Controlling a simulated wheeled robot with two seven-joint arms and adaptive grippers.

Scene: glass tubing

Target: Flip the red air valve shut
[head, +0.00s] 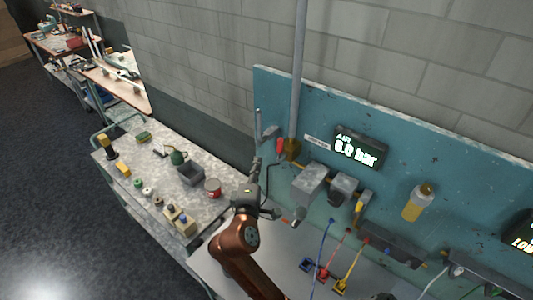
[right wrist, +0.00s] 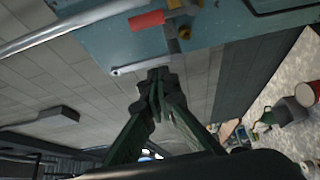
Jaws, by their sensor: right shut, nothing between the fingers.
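The red valve handle (head: 281,146) sits on the blue-green panel, just left of the brass valve body (head: 291,150) at the foot of a grey pipe. It looks roughly upright in the head view. In the right wrist view the red handle (right wrist: 147,20) shows at the top, beyond my fingertips. My right gripper (head: 257,163) is shut and empty, left of and slightly below the handle, apart from it. Its fingers (right wrist: 157,85) meet in the right wrist view. My left gripper is not in view.
A grey metal bar (head: 258,123) stands by the panel's left edge near my fingertips. Grey boxes (head: 310,182) sit on the panel lower right of the valve. A cart (head: 150,165) with a red can (head: 212,188) and small parts stands left.

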